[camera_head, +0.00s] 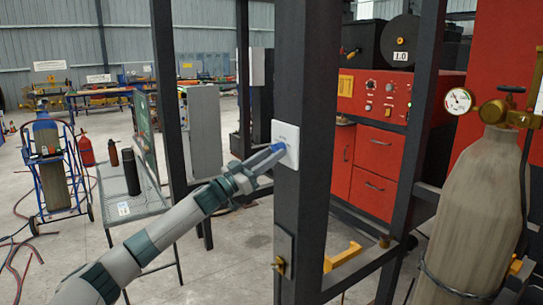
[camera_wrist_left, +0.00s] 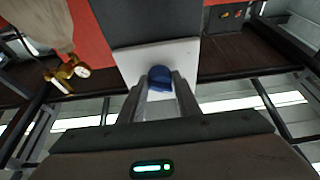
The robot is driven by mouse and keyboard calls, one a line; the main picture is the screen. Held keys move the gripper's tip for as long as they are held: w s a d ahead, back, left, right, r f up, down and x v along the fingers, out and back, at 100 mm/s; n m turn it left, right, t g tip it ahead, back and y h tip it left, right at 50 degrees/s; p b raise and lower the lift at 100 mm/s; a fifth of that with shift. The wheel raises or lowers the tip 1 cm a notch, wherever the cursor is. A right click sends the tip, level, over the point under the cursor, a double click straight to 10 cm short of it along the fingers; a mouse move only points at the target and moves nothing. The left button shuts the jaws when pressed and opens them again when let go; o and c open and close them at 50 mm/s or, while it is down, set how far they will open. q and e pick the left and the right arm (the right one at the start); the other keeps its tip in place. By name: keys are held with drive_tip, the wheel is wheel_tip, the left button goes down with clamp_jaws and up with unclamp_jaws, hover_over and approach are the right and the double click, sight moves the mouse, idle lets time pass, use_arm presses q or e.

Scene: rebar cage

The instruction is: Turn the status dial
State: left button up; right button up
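The status dial is a small blue knob (camera_wrist_left: 160,77) on a white plate (camera_wrist_left: 132,62). The white plate (camera_head: 287,133) is mounted on a dark upright post (camera_head: 304,215) in the head view. My left gripper (camera_head: 277,151) reaches in from the left, with its fingertips at the plate. In the left wrist view, the fingers of my left gripper (camera_wrist_left: 161,88) stand apart, one on each side of the blue knob. Whether they touch it is hard to tell. The fingers partly hide the knob in the head view. My right gripper is not in view.
A gas cylinder (camera_head: 470,215) with a brass gauge stands at the right. Red cabinets (camera_head: 375,165) are behind the post. A mesh table (camera_head: 125,195) with dark bottles and a blue cart (camera_head: 50,165) stand at the left. Dark frame posts surround the panel.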

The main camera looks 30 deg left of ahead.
use_arm(q)
drive_tip(key=shift+a+m+h, duration=0.1)
drive_tip(key=shift+m+h, duration=0.3)
drive_tip(key=shift+m, duration=0.2)
drive_tip(key=m+g+h, duration=0.1)
drive_tip(key=m, duration=0.2)
drive_tip(key=m+g+h, duration=0.1)
drive_tip(key=m, duration=0.2)
drive_tip(key=m+g+h, duration=0.1)
drive_tip(key=m, duration=0.1)
drive_tip(key=shift+w+a+r+m, duration=0.15)
drive_tip(key=shift+a+r+m, duration=0.05)
drive_tip(key=shift+a+m, duration=0.2)
drive_tip(key=m+g, duration=0.1)
drive_tip(key=m, duration=0.2)
drive_tip(key=m+g+h, duration=0.1)
drive_tip(key=m, duration=0.2)
drive_tip(key=shift+r+g, duration=0.1)
drive_tip(key=shift+g, duration=0.3)
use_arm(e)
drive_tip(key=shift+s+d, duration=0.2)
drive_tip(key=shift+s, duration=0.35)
use_arm(q)
drive_tip(key=o, duration=1.1)
drive_tip(key=shift+c, duration=0.2)
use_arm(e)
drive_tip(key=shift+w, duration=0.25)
